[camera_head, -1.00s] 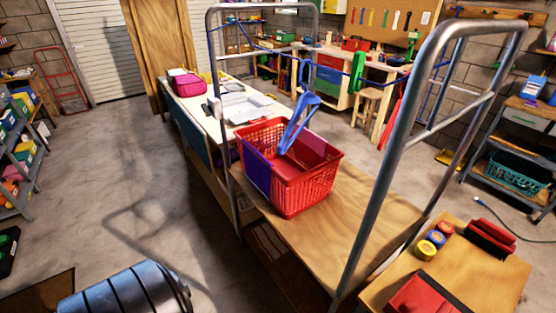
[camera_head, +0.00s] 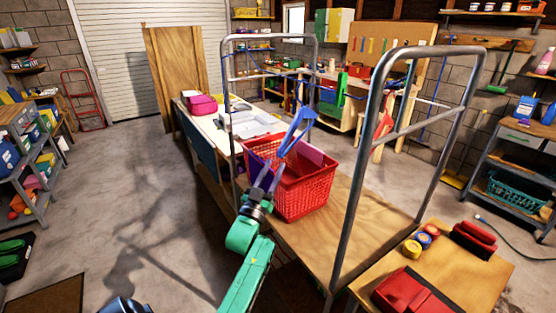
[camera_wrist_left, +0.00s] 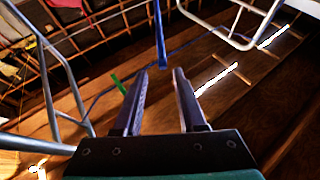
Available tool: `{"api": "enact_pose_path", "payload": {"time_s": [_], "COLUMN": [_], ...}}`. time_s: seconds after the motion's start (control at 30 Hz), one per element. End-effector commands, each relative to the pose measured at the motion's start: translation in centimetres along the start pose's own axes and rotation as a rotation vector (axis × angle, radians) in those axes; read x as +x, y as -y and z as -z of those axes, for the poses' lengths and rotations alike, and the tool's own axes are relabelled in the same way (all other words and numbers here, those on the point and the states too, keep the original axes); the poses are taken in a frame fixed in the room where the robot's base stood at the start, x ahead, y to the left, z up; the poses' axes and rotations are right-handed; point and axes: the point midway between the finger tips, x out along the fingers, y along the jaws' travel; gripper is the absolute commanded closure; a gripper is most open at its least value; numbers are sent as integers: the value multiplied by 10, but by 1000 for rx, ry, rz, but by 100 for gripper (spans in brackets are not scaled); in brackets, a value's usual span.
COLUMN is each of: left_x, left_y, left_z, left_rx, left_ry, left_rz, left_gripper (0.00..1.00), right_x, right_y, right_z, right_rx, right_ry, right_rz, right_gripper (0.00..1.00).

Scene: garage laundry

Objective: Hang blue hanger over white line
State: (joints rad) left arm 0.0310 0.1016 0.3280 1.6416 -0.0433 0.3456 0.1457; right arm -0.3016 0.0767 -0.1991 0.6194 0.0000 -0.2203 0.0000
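The blue hanger (camera_head: 297,132) stands tilted in the red basket (camera_head: 308,196), its upper part above the rim. The basket rests on a wooden-decked cart, with purple cloth inside. My left gripper (camera_head: 269,172) is at the basket's near left side, lower than the hanger and apart from it. In the left wrist view my left gripper (camera_wrist_left: 159,72) is open with nothing between its fingers. A blue strip (camera_wrist_left: 159,38) shows beyond the fingertips; I cannot tell whether it is the hanger.
Metal cart rails (camera_head: 372,130) rise on both sides of the basket. A green item (camera_head: 341,87) hangs behind. At lower right a wooden table (camera_head: 478,278) holds red cases and small round tins. The white-topped bench (camera_head: 212,127) stands at the back left. Floor left of the cart is open.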

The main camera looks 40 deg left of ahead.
Motion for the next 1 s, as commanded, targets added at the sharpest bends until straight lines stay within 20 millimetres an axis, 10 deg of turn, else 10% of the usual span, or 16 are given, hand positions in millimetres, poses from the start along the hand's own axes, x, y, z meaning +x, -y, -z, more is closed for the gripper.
{"api": "enact_pose_path", "payload": {"time_s": [0.6, 1.0], "left_x": [86, 96], "left_y": [-1, 0], "left_z": [-3, -2], "left_rx": [-1, 0], "left_ry": [2, 4], "left_rz": [-1, 0], "left_gripper": [60, 64], "right_x": [25, 26], "right_y": [-2, -2], "right_z": [-1, -1], "right_rx": [-3, -2], "right_ry": [-3, -2], "right_rz": [-3, -3], "right_gripper": [50, 50]}}
